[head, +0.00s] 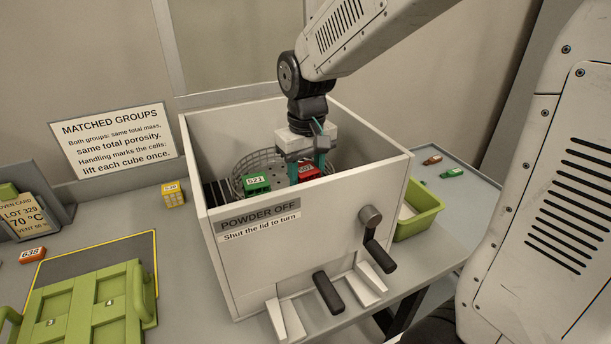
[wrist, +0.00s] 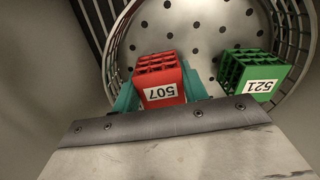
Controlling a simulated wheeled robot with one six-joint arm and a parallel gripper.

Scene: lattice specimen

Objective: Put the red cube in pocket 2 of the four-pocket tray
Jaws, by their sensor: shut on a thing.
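The red cube (head: 309,172), an open lattice block labelled 507, is inside the white box, within a round perforated basket (head: 240,185). My gripper (head: 307,170) reaches down into the box with its teal fingers shut on the cube's two sides. The wrist view shows the red cube (wrist: 160,72) between the fingers, above or on the basket floor; I cannot tell which. The green tray (head: 138,290) lies at the lower left, partly cut off by the picture edge. It has handles and small numbers, but I cannot tell which pocket is number 2.
A green lattice cube (head: 256,184) labelled 521 sits in the basket, left of the red cube. The white box (head: 300,240) has high walls around my gripper and a crank (head: 374,235) in front. A green bin (head: 425,205) stands right. A yellow cube (head: 173,194) stands left.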

